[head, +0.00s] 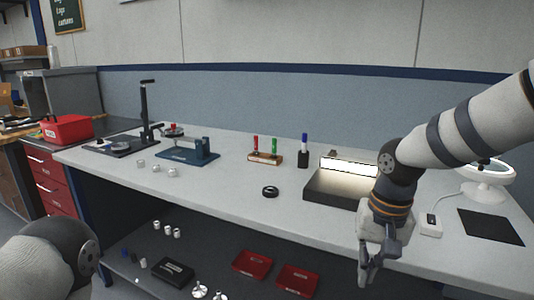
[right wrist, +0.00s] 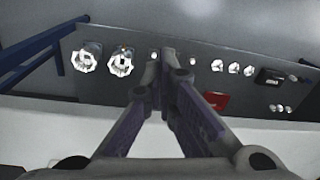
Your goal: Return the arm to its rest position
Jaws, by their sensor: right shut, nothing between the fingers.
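My right arm (head: 465,130) reaches in from the right in the head view. Its gripper (head: 366,278) points down at the front edge of the workbench, right of centre. In the right wrist view the fingers (right wrist: 166,62) meet at their tips and hold nothing. Of my left arm only a rounded link (head: 50,262) shows at the lower left of the head view; its gripper is out of the picture.
The workbench (head: 225,195) bears a lit inspection box (head: 348,168) near my right arm, a black ring (head: 270,191), a marker stand (head: 264,158), a blue fixture (head: 185,155) and a white ring lamp (head: 487,185). The lower shelf has red trays (head: 252,264) and metal parts (right wrist: 122,62).

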